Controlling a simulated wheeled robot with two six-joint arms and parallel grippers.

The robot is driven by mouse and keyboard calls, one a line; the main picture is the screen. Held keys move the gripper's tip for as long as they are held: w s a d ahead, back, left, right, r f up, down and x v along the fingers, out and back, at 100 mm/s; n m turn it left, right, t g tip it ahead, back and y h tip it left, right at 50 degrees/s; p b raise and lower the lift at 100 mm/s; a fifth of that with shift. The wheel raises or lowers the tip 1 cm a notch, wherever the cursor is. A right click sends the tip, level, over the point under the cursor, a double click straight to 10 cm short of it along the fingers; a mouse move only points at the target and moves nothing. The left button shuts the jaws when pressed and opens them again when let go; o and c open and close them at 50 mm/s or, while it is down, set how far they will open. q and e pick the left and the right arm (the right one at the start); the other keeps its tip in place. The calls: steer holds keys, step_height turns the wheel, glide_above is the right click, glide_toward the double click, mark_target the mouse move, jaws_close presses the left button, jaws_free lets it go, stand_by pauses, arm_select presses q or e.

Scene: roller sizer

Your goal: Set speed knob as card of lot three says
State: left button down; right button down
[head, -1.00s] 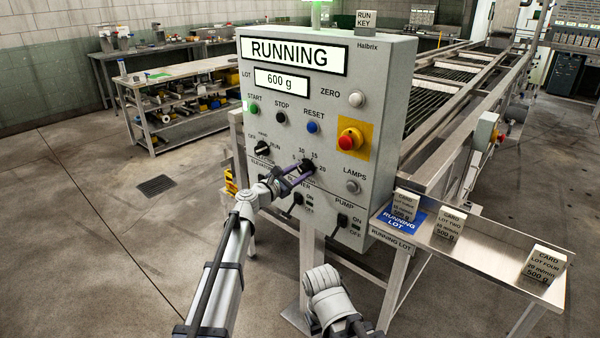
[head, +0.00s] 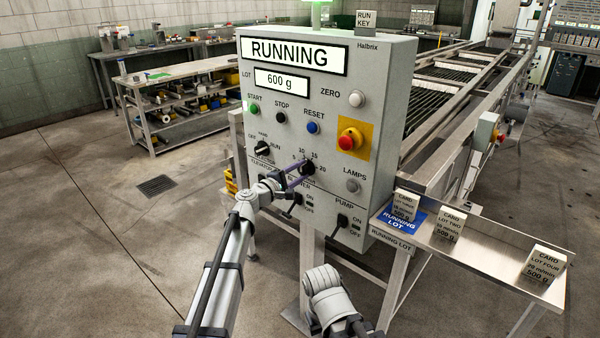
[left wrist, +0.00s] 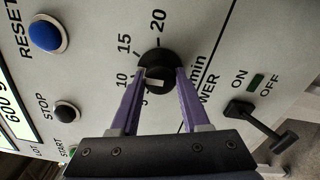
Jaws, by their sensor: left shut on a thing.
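The speed knob (head: 308,167) is a black dial low on the grey control panel, with a scale of 5, 10, 15 and 20 around it. My left gripper (head: 298,172) is shut on it. My right gripper is out of view.
The panel display (head: 293,54) reads RUNNING and the lot display (head: 281,80) reads 600 g. A red emergency button (head: 350,139) and pump switch (head: 343,220) are near the knob. A roller conveyor (head: 440,85) runs behind the panel. Floor at left is clear.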

arm_select(q)
steer(key=m, duration=0.5)
stand_by(0.6)
steer(key=shift+c, duration=1.9)
jaws_free()
steer(key=shift+s, duration=0.1)
steer(key=v, duration=0.7)
steer(key=shift+s+a, duration=0.2)
